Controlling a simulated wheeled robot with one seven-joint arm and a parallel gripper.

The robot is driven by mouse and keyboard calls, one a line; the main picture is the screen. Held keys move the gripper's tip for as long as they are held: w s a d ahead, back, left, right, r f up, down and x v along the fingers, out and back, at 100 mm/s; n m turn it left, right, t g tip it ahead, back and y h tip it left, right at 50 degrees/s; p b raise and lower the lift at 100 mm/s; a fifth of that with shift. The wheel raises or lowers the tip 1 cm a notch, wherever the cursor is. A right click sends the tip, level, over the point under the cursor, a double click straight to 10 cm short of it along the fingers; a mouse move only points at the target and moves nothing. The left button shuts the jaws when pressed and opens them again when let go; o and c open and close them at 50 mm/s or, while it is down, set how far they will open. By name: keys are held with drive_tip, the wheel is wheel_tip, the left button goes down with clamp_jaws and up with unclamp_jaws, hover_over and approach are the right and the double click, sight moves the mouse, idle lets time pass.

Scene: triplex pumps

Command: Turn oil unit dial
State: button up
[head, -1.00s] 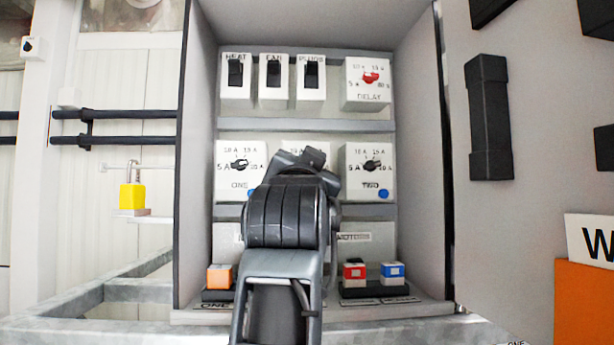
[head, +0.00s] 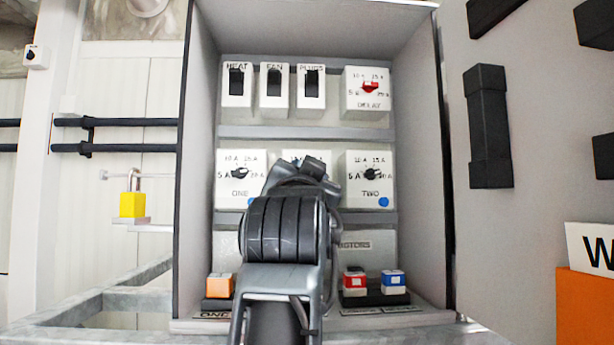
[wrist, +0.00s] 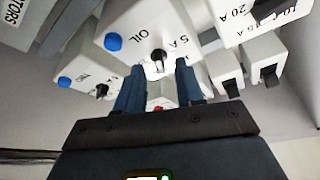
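The oil unit is a white box (wrist: 140,28) marked OIL with a blue button (wrist: 114,42) and a black dial (wrist: 158,58). In the wrist view my gripper (wrist: 158,76) is open, its two dark blue fingers on either side of the dial's line. Whether the fingertips touch the box or reach around the dial I cannot tell. In the head view my arm hides most of this unit; only its top edge (head: 305,154) shows, between units ONE and TWO.
Unit ONE (head: 229,189) is on the left and unit TWO (head: 353,188) on the right. Above are several black-switch boxes and the DELAY box (head: 366,104) with a red dial. Orange, red and blue buttons sit below. Cabinet side walls (head: 421,160) enclose the space.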

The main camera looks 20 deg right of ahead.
drive_tip(key=v, duration=0.7)
drive_tip(key=shift+b, duration=0.35)
